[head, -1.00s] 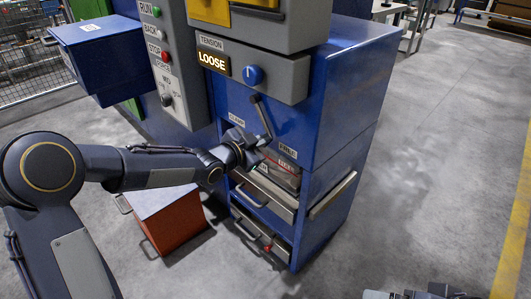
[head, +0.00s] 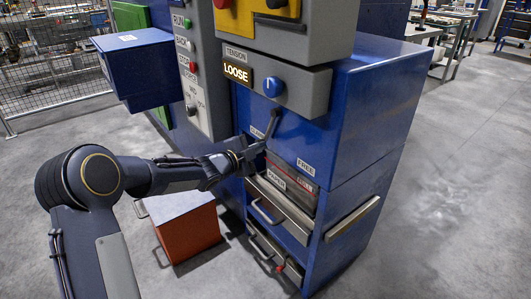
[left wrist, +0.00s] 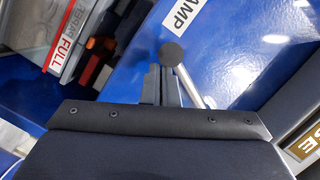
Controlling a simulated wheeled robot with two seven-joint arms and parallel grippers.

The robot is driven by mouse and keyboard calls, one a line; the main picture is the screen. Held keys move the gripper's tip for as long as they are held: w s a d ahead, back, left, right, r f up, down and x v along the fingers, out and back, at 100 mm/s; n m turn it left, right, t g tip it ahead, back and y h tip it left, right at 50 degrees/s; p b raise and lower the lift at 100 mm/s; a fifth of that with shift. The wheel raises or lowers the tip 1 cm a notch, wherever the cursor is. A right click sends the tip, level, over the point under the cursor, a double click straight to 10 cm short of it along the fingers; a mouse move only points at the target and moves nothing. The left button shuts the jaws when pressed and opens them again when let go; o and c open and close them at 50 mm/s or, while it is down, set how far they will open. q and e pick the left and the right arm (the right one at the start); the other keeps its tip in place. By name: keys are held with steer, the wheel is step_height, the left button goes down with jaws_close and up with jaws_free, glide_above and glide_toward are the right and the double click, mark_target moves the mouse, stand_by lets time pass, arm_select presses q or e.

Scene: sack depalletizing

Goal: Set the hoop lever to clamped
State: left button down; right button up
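The hoop lever (head: 272,126) hangs from its pivot on the blue cabinet front, its lower end tilted left toward the CLAMP label (head: 257,132) and away from the FREE label (head: 305,167). My left gripper (head: 257,151) is at the lever's lower end and partly covers it. In the left wrist view, the fingers (left wrist: 160,84) look shut together, beside the lever's pale shaft (left wrist: 192,86), with the dark ball knob (left wrist: 171,53) just past their tips. They seem to touch the lever without gripping it. My right gripper is out of view.
The tension panel (head: 275,90) above the lever reads LOOSE and has a blue knob (head: 273,88). An orange box (head: 187,232) stands under my left arm. Floor at right is clear.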

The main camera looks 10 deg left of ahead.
arm_select(q)
steer(key=shift+m+y, duration=0.3)
steer(key=shift+m, duration=0.3)
steer(key=shift+w+a+r+p, duration=0.25)
steer(key=shift+w+a+r, duration=0.1)
steer(key=shift+w+a, duration=0.35)
steer(key=shift+w+a+r+p, duration=0.3)
steer(key=shift+w+a, duration=0.2)
steer(key=shift+a, duration=0.5)
